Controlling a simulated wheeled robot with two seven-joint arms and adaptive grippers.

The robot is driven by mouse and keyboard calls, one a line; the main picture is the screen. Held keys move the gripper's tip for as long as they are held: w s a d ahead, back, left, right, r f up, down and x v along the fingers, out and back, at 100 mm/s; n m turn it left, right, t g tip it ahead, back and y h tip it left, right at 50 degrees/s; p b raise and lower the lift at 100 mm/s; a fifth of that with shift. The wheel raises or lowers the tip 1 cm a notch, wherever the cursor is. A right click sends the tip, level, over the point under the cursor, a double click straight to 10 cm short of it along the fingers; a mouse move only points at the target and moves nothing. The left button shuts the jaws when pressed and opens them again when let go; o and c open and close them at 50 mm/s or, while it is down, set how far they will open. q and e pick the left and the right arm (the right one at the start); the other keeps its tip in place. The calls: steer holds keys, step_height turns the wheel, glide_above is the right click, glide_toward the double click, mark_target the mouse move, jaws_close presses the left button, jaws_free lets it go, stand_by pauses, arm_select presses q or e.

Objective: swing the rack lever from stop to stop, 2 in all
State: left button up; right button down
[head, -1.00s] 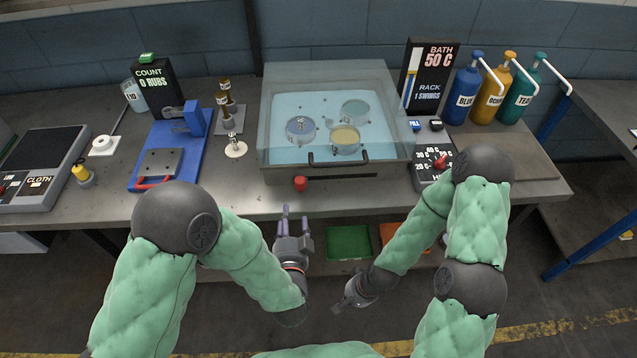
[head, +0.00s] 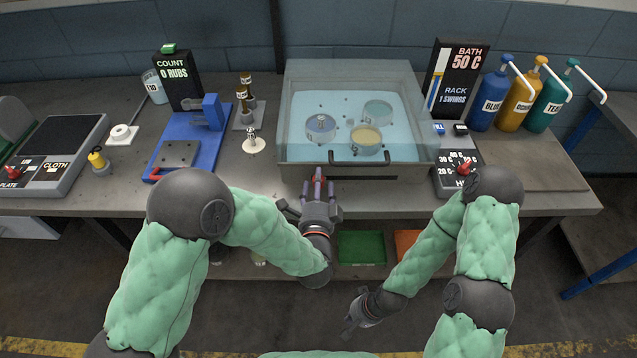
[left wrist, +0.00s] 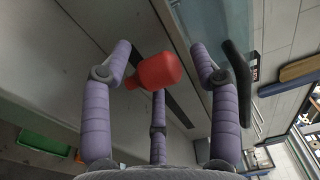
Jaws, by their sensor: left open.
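The rack lever is a red knob (head: 319,180) at the left end of a dark slot (head: 365,178) in the bath's front face. In the left wrist view the red knob (left wrist: 158,71) sits between my spread purple fingers, with no clear contact. My left gripper (head: 318,184) is open around the knob and partly hides it in the head view. The glass-walled bath (head: 305,172) holds blue liquid and several round pots. The display (head: 457,83) reads BATH 50 C, RACK 1 SWINGS. My right gripper (head: 352,318) hangs low in front of the bench; its finger opening is unclear.
A black handle (head: 358,163) runs along the bath front above the slot. A dial box (head: 460,172) stands right of the bath, with blue, ochre and teal bottles (head: 490,100) behind. A blue rubbing device (head: 190,145) stands left. Green tray (head: 361,247) lies below.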

arm_select(q)
steer(key=shift+w, duration=0.7)
arm_select(e)
steer(key=shift+f, duration=0.15)
arm_select(q)
jaws_close()
steer(key=shift+d, duration=0.15)
arm_select(e)
steer(key=shift+s, duration=0.15)
